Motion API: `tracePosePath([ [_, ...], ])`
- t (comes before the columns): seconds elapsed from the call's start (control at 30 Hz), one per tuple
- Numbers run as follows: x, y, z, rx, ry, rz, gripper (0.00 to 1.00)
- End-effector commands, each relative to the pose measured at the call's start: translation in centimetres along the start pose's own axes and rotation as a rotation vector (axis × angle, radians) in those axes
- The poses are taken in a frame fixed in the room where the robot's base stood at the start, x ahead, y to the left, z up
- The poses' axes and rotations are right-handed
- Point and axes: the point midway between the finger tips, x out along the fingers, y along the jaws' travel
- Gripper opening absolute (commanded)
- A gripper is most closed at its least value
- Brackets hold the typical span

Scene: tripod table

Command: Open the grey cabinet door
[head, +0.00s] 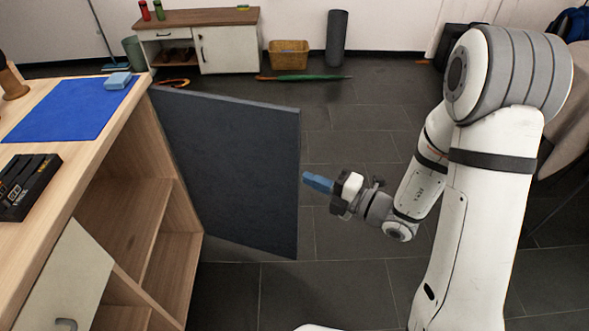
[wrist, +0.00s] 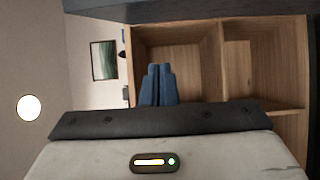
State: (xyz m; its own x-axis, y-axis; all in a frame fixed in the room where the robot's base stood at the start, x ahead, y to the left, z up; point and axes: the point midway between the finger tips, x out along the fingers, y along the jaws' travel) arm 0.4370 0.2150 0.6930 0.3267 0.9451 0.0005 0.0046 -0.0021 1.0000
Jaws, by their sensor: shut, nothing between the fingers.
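The grey cabinet door (head: 232,165) stands swung out from the wooden cabinet (head: 186,215), hinged at its left edge in the head view. The shelves behind it are open to view. My gripper (head: 308,179) is just right of the door's free edge, with its blue fingers pointing left at it. Whether the fingertips touch the door cannot be told. In the wrist view the fingers (wrist: 158,75) are together and empty, facing the open wooden compartments (wrist: 175,60). A dark band (wrist: 215,10) along the top of that view appears to be the door. No handle shows on the door's visible face.
The cabinet top holds a blue mat (head: 65,112), a light blue block (head: 117,81) and a black box (head: 25,187). A white door (head: 65,275) with a handle is at lower left. The dark tiled floor (head: 345,270) around my gripper is clear.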

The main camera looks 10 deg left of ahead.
Motion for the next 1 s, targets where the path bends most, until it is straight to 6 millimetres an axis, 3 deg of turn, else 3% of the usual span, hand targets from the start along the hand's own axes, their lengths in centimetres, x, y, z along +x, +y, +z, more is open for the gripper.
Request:
tracePosePath([
  [0.17,2.4,0.0,-0.2,-0.004,0.006,0.002,0.00],
  [0.53,10.1,-0.1,-0.3,-0.006,0.008,0.001,0.00],
  [0.6,10.0,-0.1,1.4,-0.007,0.000,0.002,0.00],
  [0.73,10.4,-0.1,2.9,-0.006,0.003,0.001,0.00],
  [1.0,10.6,0.1,3.8,-0.005,0.004,0.000,0.00],
])
